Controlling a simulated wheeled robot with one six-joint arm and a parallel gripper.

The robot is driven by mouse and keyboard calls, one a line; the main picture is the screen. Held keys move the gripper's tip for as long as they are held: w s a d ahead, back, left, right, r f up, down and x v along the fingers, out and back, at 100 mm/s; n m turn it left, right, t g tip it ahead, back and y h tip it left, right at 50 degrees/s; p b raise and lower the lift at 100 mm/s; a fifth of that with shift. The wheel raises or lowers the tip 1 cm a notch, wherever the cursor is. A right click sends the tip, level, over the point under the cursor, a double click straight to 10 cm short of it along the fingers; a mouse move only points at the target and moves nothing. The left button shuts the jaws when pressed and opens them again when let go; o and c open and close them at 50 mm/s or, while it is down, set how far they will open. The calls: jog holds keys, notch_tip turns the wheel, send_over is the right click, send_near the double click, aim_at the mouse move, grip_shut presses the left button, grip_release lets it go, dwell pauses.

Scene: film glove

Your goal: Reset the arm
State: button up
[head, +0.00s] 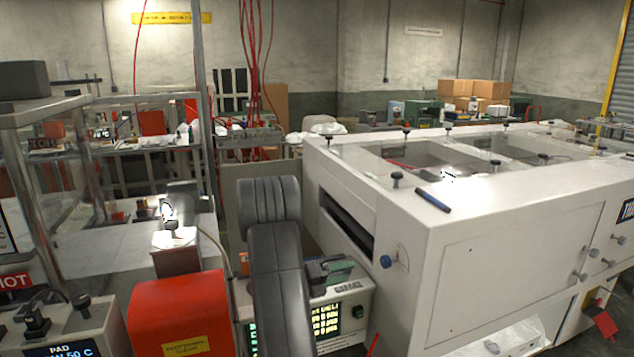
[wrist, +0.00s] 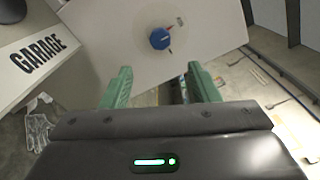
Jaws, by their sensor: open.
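My gripper (wrist: 160,86) shows in the wrist view with its two green fingers spread apart and nothing between them. Beyond the fingertips is a blue knob (wrist: 160,38) on a white panel, apart from the fingers. In the head view my dark grey arm (head: 272,270) reaches forward at the middle, bent at a joint. The gripper is partly hidden there; green finger parts (head: 340,268) show just left of the blue knob (head: 386,261) on the white machine.
A large white machine (head: 520,235) with black top knobs fills the right, a blue-black tool (head: 433,200) on its top. A red box (head: 180,315) and a control unit with a green display (head: 326,320) stand close to the arm. Red cables (head: 258,50) hang behind.

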aim_at(383, 262)
jog(key=p+x, duration=0.2)
jog(key=x, duration=1.2)
jog(key=shift+d+p, duration=0.15)
jog(key=shift+p, duration=0.25)
jog(key=shift+f+m+b, duration=0.25)
jog(key=shift+m+b, duration=0.2)
jog(key=shift+m, duration=0.05)
jog(key=shift+m+b, duration=0.5)
jog(key=shift+m, duration=0.4)
jog(key=m+b, duration=0.3)
jog(key=m, duration=0.2)
jog(key=shift+m, duration=0.4)
jog(key=m+b, duration=0.1)
jog(key=m, duration=0.4)
jog(key=shift+r, duration=0.1)
jog(key=m+b, duration=0.1)
jog(key=m, duration=0.3)
jog(key=shift+r, duration=0.1)
jog(key=shift+r, duration=0.1)
